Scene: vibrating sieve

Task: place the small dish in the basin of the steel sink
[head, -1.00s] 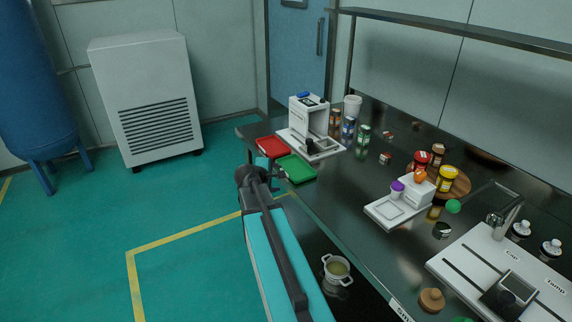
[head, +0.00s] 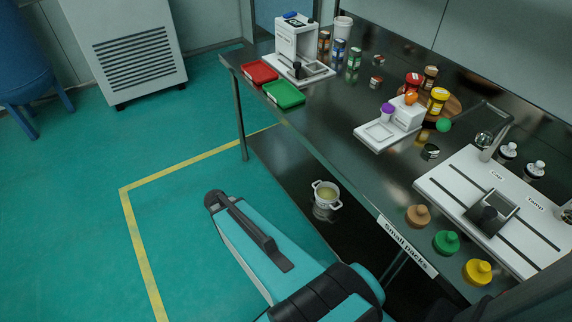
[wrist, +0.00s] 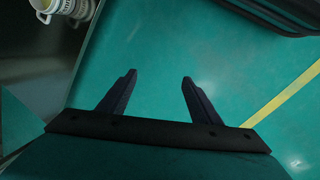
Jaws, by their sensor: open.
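I cannot identify a small dish with certainty. A white two-handled pot (head: 318,203) with yellowish contents stands on the dark lower shelf under the bench. It also shows, cut off, at the top left of the wrist view (wrist: 77,9). I see no steel sink or basin in either view. My gripper (wrist: 158,74) is open in the wrist view, its two dark fingers apart with only green floor visible between them. The pot lies beyond and to the left of the fingers, not touching them. The head view shows my arm but not clearly my fingers.
The dark bench (head: 335,110) bears a red tray (head: 262,72), a green tray (head: 285,94), a white machine, jars and a white panel (head: 440,180). Coloured knobs line its front edge. Open floor lies to the left, near a white floor cabinet (head: 125,50).

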